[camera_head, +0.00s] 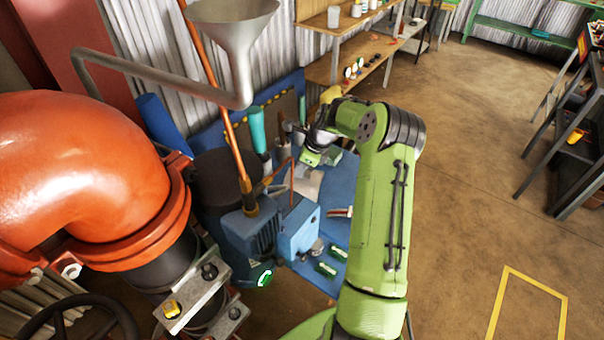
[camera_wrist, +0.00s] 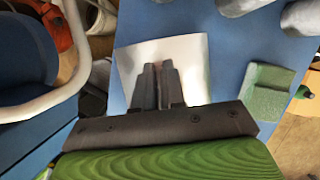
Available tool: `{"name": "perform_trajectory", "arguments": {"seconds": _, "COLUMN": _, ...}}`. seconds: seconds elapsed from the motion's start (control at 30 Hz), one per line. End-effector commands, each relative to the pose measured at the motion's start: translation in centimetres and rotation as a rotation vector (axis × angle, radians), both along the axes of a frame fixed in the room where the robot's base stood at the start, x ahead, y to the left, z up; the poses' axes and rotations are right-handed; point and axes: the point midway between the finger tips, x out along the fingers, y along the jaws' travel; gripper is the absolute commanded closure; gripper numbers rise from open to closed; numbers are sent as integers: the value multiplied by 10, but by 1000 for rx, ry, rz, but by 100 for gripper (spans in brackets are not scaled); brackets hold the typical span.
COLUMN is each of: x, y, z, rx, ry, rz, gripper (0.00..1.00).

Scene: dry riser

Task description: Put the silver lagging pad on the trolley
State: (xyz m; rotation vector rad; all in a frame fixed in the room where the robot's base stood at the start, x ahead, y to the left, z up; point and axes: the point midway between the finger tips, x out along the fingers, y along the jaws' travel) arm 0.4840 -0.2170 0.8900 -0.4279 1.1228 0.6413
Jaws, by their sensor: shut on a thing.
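The silver lagging pad (camera_wrist: 193,52) is a pale, shiny, roughly square sheet in the wrist view. My gripper (camera_wrist: 158,68) is shut on it, with both dark fingers close together over its middle. In the head view the pad (camera_head: 309,188) shows as a grey patch just below my gripper (camera_head: 307,168), over a blue top (camera_head: 340,183). I cannot tell whether the pad touches that top. No trolley can be made out for certain; the blue top may be part of one or a bench.
A blue pump (camera_head: 250,240) and upright copper pipe stand left of the pad. A green block (camera_wrist: 268,90) lies right of it. A large orange pipe (camera_head: 80,170) fills the left. A dark shelf rack (camera_head: 570,150) stands far right; the floor between is open.

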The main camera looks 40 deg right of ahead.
Motion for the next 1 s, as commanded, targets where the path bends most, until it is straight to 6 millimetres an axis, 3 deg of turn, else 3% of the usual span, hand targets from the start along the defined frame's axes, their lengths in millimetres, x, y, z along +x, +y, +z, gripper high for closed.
{"name": "perform_trajectory", "arguments": {"seconds": 0.07, "x": 0, "y": 0, "z": -13, "rx": 0, "ry": 0, "rz": -1, "gripper": 100}}
{"name": "perform_trajectory", "arguments": {"seconds": 0.23, "x": 0, "y": 0, "z": -12, "rx": -1, "ry": 0, "rz": -1, "gripper": 100}}
{"name": "perform_trajectory", "arguments": {"seconds": 0.27, "x": 0, "y": 0, "z": -13, "rx": -1, "ry": 2, "rz": -1, "gripper": 86}}
{"name": "perform_trajectory", "arguments": {"seconds": 0.4, "x": 0, "y": 0, "z": -12, "rx": 0, "ry": 1, "rz": -1, "gripper": 65}}
{"name": "perform_trajectory", "arguments": {"seconds": 0.67, "x": 0, "y": -1, "z": -11, "rx": -1, "ry": 0, "rz": -1, "gripper": 65}}
{"name": "perform_trajectory", "arguments": {"seconds": 0.77, "x": -2, "y": -4, "z": -2, "rx": -2, "ry": -2, "rz": -2, "gripper": 65}}
{"name": "perform_trajectory", "arguments": {"seconds": 1.0, "x": -20, "y": -19, "z": 57, "rx": -5, "ry": -4, "rz": -4, "gripper": 65}}
